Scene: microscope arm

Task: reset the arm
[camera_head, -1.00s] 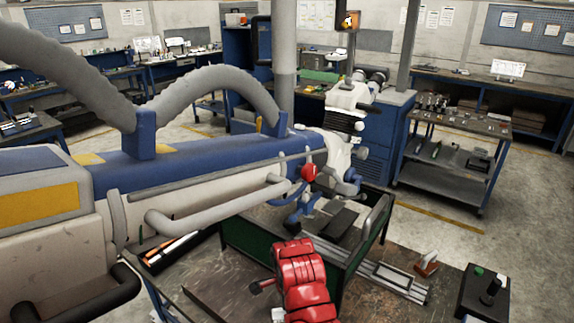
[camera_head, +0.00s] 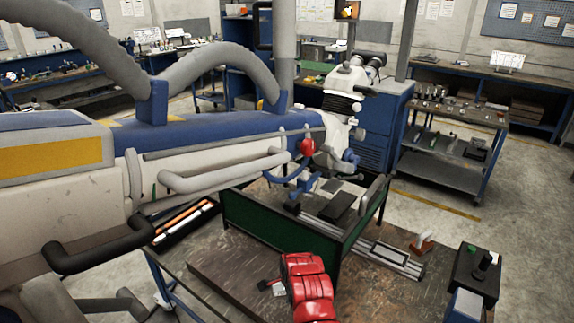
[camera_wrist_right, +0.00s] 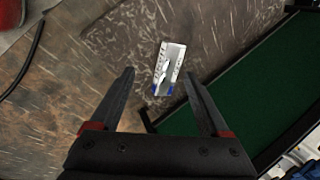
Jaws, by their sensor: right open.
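The microscope arm (camera_head: 220,145) is a long blue and white boom with thick grey hoses, reaching in from the left. A red knob (camera_head: 307,147) and grey handle bars are on its side. The white microscope head (camera_head: 345,95) hangs at its far end. My right gripper (camera_head: 268,285), on a red arm, is low over the worn table, in front of and below the boom, apart from it. In the right wrist view the gripper (camera_wrist_right: 159,72) is open, with nothing between its fingers. My left gripper is out of view.
A green-sided frame (camera_head: 280,222) stands on the table under the microscope head. A small white and blue packet (camera_wrist_right: 167,68) lies on the tabletop beyond my right fingers. A black control box (camera_head: 474,275) is at the right. A wheeled cart (camera_head: 455,150) stands behind.

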